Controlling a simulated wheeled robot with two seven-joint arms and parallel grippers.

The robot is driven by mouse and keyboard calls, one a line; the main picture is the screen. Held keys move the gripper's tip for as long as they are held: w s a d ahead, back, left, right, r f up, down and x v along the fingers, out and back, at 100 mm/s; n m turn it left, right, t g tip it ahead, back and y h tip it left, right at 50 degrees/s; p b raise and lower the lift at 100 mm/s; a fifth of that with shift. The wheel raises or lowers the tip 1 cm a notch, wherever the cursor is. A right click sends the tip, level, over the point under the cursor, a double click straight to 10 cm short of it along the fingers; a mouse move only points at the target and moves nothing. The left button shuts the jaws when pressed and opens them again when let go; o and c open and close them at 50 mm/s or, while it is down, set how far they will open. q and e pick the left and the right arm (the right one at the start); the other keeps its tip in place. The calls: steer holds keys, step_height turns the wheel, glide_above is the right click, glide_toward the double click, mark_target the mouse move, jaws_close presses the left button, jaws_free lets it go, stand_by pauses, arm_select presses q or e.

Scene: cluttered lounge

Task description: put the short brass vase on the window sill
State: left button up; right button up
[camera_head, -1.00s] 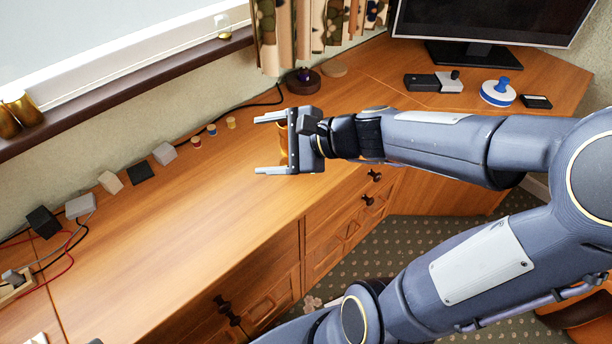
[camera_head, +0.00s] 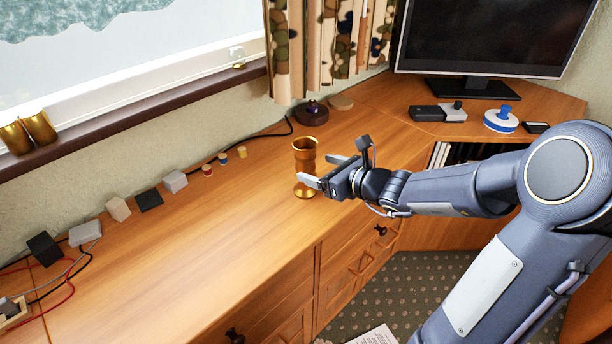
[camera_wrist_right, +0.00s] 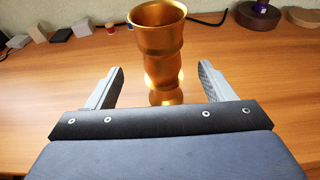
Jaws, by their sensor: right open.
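A brass vase (camera_head: 304,160) with a flared rim stands upright on the wooden desk, below the window. My right gripper (camera_head: 322,169) is open and empty just right of the vase, its fingers pointing at it. In the right wrist view the vase (camera_wrist_right: 158,45) appears between the two open fingers, at or just beyond their tips; I see no finger pressing on it. The dark brown window sill (camera_head: 150,111) runs along the left wall. Two brass cups (camera_head: 38,127) stand at its near end. My left gripper is out of view.
Small blocks (camera_head: 118,208) and coloured pegs (camera_head: 223,158) line the back of the desk. A dark round pot (camera_head: 311,113) stands behind the vase near the curtain (camera_head: 330,45). The sill's middle is bare.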

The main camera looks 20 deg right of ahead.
mark_target(314, 167)
steer(key=b+x, duration=0.1)
steer(key=x, duration=0.5)
steer(key=shift+d+f, duration=0.15)
steer(key=c, duration=1.6)
jaws_close()
